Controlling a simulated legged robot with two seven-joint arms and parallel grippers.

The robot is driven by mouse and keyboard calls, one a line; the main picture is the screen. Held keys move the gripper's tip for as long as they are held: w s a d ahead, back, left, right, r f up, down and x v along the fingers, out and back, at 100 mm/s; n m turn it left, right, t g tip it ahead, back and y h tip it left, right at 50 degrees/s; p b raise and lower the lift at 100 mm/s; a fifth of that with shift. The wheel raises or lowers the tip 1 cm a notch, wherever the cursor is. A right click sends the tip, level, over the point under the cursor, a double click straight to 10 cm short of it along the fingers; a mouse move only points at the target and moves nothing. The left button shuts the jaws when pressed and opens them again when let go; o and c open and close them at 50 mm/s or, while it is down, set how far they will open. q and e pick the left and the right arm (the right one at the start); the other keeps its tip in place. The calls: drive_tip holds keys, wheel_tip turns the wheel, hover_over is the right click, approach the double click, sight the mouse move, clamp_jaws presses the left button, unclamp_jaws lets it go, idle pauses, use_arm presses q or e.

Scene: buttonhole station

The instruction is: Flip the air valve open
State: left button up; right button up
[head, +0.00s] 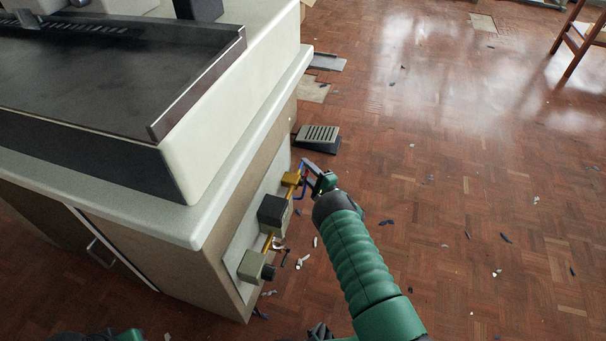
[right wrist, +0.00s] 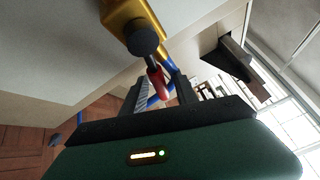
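The air valve (head: 291,180) is a brass body on the side panel of the cabinet, with a blue lever beside it in the head view. In the right wrist view the brass body (right wrist: 130,14) is at the top, with a dark round knob, a red-tipped part (right wrist: 158,82) and blue parts (right wrist: 169,66) below it. My right gripper (head: 311,174) is at the valve's right side. In the right wrist view its two dark fingers (right wrist: 163,94) stand apart, with the red and blue parts between or just beyond them. Contact cannot be told. My left gripper does not show clearly.
A dark box (head: 273,211) and a grey box (head: 252,266) sit below the valve on the same panel (head: 240,248). The worktop edge (head: 228,196) overhangs at the left. A foot pedal (head: 318,136) lies on the floor behind. The floor at right is mostly clear, with small scraps.

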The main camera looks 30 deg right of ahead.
drive_tip(key=shift+w+a+r, duration=0.1)
drive_tip(key=shift+w+a, duration=0.1)
drive_tip(key=shift+w, duration=0.6)
drive_tip(key=shift+c, duration=0.2)
clamp_jaws()
drive_tip(key=shift+s, duration=0.1)
idle(0.5)
